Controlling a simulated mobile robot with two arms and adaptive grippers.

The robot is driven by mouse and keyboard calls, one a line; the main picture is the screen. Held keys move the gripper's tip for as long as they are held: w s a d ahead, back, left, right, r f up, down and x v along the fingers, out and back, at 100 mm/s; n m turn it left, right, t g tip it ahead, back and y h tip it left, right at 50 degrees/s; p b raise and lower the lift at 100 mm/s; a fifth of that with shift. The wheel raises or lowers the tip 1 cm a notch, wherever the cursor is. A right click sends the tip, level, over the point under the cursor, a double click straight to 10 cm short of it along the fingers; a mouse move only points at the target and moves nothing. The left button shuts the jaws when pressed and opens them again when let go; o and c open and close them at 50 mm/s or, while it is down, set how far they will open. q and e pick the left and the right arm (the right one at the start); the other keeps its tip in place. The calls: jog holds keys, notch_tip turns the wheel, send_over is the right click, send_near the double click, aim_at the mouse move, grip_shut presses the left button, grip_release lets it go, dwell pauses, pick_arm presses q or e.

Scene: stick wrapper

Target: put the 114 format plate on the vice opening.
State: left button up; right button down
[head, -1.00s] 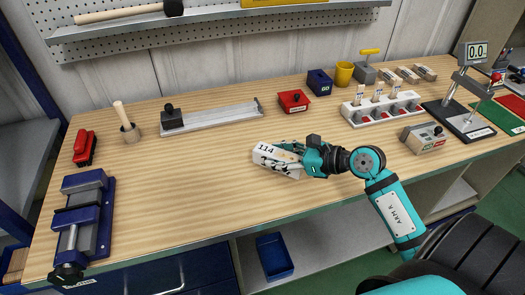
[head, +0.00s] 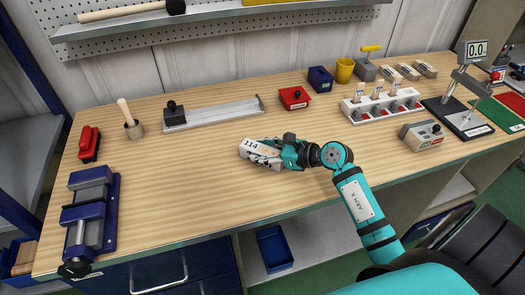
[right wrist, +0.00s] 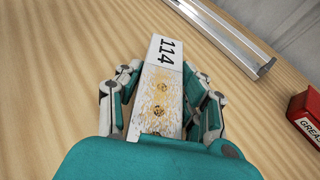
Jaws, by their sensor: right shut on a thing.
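The 114 format plate (head: 252,144) is a pale block with "114" in black at one end. My right gripper (head: 270,154) is shut on it over the middle of the bench. In the right wrist view the plate (right wrist: 161,85) lies between the two fingers of the gripper (right wrist: 162,100), its numbered end pointing away from the palm. Its face has worn, speckled patches and several brownish spots. The blue vice (head: 90,212) is at the bench's left front corner, well left of the plate, with a dark handle at its front. My left gripper is not in view.
A red stapler-like tool (head: 89,143) and a wooden-handled tool in a round holder (head: 130,122) stand behind the vice. A metal rail (head: 222,112) with a black block lies at the back. A red box (head: 294,98) is right of it. The bench between plate and vice is clear.

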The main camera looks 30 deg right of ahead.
jog(key=shift+f, duration=0.15)
jog(key=c, duration=0.8)
grip_release()
